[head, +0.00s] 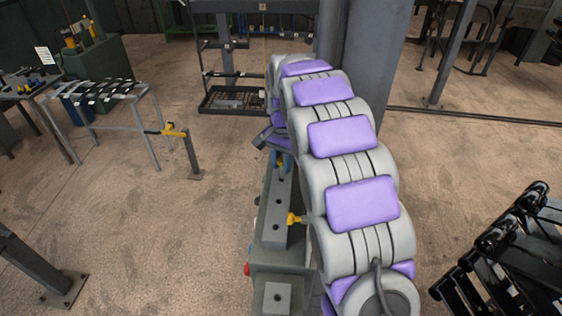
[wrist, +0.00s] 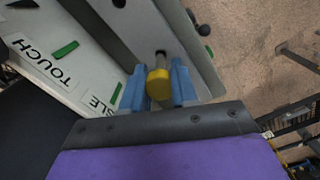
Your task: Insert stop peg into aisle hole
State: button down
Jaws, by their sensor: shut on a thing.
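My gripper (wrist: 160,88) has its blue fingers shut on the yellow head of the stop peg (wrist: 159,84) in the wrist view. The peg's shaft points at the grey rail (wrist: 150,25) and meets a dark hole (wrist: 160,54) there; I cannot tell how deep it sits. Another dark hole (wrist: 119,3) shows farther along the rail. A second yellow-headed peg (head: 294,219) sticks out beside the rail, nearer the camera.
The rail tops a green-grey machine body (head: 285,262) with a red knob (head: 247,269). A post with a yellow top (head: 174,131) and a rack table (head: 105,90) stand left. Black racks (head: 510,250) stand at lower right. The floor left of the machine is clear.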

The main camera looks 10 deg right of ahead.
aim_at(282, 178)
jog(key=shift+f+b, duration=0.4)
jog(key=shift+f, duration=1.35)
dwell(0.6)
jog(key=c, duration=0.8)
grip_release()
jog(key=r, duration=1.4)
jog(key=shift+w+d+r, duration=0.15)
jog(key=shift+w+r, duration=0.1)
jog(key=shift+w, duration=0.1)
notch_tip(282, 178, up, 3)
jog(key=shift+f+p, duration=0.1)
jog(key=shift+p, duration=0.6)
